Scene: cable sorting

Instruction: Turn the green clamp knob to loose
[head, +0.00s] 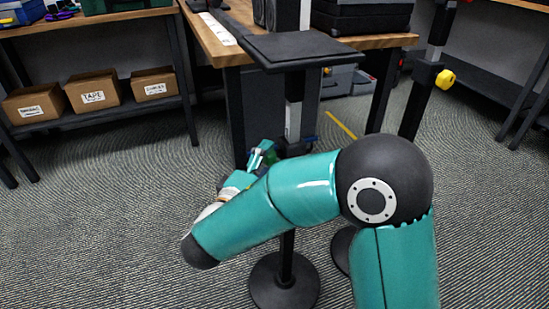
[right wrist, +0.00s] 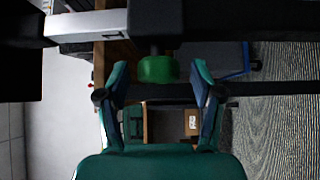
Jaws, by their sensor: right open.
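The green clamp knob (right wrist: 157,69) shows in the right wrist view as a short green cylinder on a dark stem. It is joined to the dark clamp on the stand's post (head: 293,112). My right gripper (head: 260,154) is open, and in the right wrist view its two fingers stand on either side of the knob with gaps visible. I cannot tell how deep the knob sits between them. In the head view my right arm and gripper mostly hide the knob. My left gripper is in neither view.
The stand has a black top plate (head: 300,47) above my gripper and a round base (head: 284,283). A second stand with a yellow knob (head: 445,79) is at the right. A wooden table (head: 215,38) is behind. Boxes (head: 92,90) sit on a left shelf.

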